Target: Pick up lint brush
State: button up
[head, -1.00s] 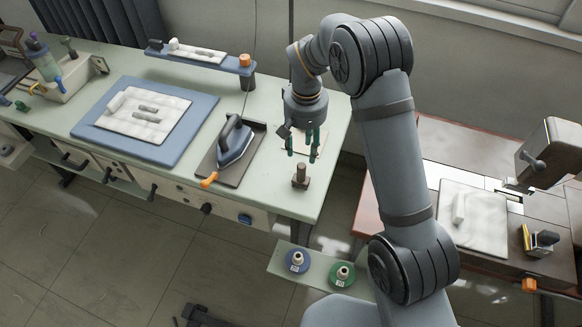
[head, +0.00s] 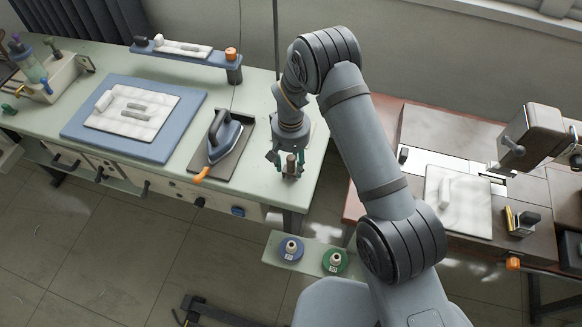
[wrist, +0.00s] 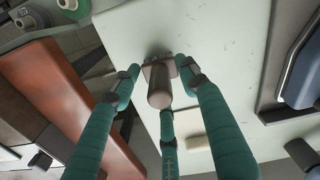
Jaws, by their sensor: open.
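The lint brush looks to be the brown block with an upright round handle (wrist: 159,92) near the table's front right corner. My gripper (head: 291,166) is over it, pointing down, with its green fingers open. In the wrist view, the fingers (wrist: 158,72) stand around the brush, one to the left, one to the right and one below. The handle lies between them with gaps at the sides; I cannot tell if any finger touches. In the head view, the brush (head: 291,168) is partly hidden by the fingers.
An iron (head: 222,137) rests on a dark pad left of my gripper. A blue board (head: 75,130) with a white cloth lies farther left. A cream block (wrist: 194,143) lies beside the brush. Blue (head: 290,249) and green (head: 335,261) spools stand on a low shelf in front.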

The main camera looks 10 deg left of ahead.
jog(key=shift+c, duration=0.8)
grip_shut()
